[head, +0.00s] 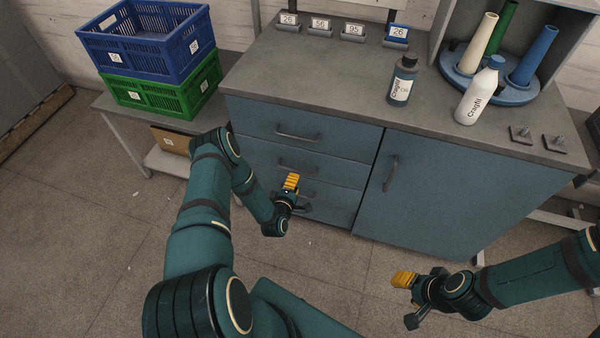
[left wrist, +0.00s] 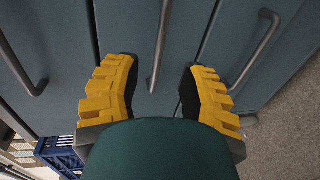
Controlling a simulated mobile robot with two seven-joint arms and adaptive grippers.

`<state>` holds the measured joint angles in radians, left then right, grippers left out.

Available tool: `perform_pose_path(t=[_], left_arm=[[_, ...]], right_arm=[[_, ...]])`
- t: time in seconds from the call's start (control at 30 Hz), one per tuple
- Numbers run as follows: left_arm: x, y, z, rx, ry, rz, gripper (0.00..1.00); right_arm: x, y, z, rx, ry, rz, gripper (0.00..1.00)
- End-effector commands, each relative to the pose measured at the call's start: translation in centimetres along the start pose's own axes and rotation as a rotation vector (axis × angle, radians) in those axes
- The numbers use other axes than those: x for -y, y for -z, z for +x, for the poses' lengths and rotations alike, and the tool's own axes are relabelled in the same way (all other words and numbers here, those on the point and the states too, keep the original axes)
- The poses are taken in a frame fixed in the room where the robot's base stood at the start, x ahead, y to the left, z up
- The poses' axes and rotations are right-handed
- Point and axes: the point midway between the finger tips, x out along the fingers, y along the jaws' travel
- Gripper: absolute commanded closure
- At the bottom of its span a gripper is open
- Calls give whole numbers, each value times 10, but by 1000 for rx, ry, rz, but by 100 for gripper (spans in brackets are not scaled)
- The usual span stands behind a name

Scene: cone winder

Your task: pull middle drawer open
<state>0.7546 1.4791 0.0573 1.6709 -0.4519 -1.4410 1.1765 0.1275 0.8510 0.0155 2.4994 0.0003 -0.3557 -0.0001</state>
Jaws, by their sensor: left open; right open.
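The blue-grey cabinet has a stack of drawers, all looking closed. The middle drawer (head: 255,158) has a dark bar handle (head: 297,165), which also shows in the left wrist view (left wrist: 160,45). My left gripper (head: 291,182) is in front of the drawers, its yellow fingers open. In the left wrist view my left gripper (left wrist: 160,85) has one finger on each side of the middle handle's line, with clear gaps; I cannot tell how far the handle reaches between them. My right gripper (head: 404,282) is open and empty above the floor, right of the drawers.
The top drawer handle (head: 297,135) is just above, and the bottom handle shows in the left wrist view (left wrist: 255,50). A cabinet door (head: 450,195) is to the right. Bottles and a cone rack (head: 500,90) stand on top. Crates (head: 160,90) are at left. The floor in front is clear.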

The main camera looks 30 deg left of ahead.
Motion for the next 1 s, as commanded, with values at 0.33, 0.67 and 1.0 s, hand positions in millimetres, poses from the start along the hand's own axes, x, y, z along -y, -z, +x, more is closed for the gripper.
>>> perform_pose_path(t=[0.33,0.67,1.0], left_arm=[[1,0,59,1,-1,2,59],[0,0,73,0,1,1,59],[0,0,72,1,1,1,100]], right_arm=[[-6,2,16,-8,0,-1,53],[-6,2,18,-10,0,-2,53],[-6,2,18,-10,0,-1,53]])
